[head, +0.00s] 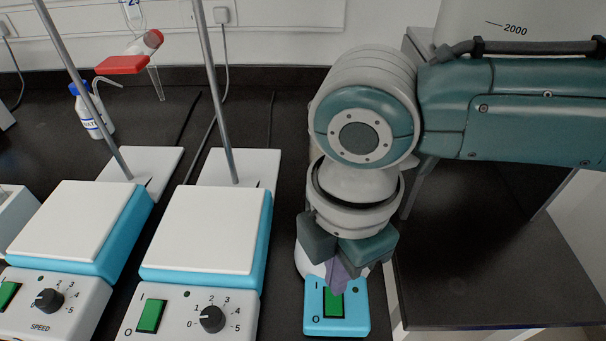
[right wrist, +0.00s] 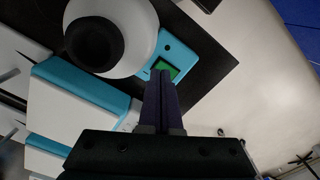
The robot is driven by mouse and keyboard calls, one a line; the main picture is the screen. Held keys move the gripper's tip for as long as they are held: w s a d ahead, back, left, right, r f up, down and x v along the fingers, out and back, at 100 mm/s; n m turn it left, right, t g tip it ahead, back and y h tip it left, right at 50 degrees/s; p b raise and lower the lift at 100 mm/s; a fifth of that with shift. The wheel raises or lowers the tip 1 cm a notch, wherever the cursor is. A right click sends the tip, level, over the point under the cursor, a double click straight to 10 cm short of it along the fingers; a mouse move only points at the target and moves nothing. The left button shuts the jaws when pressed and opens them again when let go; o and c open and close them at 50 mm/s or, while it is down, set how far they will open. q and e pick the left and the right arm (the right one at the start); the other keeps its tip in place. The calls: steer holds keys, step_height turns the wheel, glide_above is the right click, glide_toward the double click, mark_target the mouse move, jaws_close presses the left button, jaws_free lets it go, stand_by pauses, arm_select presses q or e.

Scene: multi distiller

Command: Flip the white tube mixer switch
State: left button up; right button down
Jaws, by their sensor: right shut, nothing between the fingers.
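The tube mixer (head: 355,317) is a small device with a light blue base and a white body, low in the head view right of centre. Its green switch (head: 334,303) sits on the front face between the I and O marks. My right gripper (head: 337,289) is shut and empty, fingers pointing down at the upper part of the switch. I cannot tell if they touch. The right wrist view shows the mixer's white body with a dark round top (right wrist: 94,44), and the green switch (right wrist: 165,68) just past my fingertips. My left gripper is not in view.
Two blue and white stirrer plates (head: 205,230) (head: 70,220) with metal rods stand left of the mixer, each with a green switch and a dial. A white bottle with a blue cap (head: 91,112) stands behind. The dark bench has a gap at its right end.

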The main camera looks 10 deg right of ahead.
steer(key=shift+f+b, duration=0.4)
steer(key=shift+f, duration=0.15)
stand_by(0.6)
steer(key=shift+f+b, duration=0.3)
steer(key=shift+f, duration=0.1)
step_height(320, 180, up, 7)
steer(key=p, duration=0.7)
steer(key=shift+r+p, duration=0.1)
steer(key=shift+p, duration=0.3)
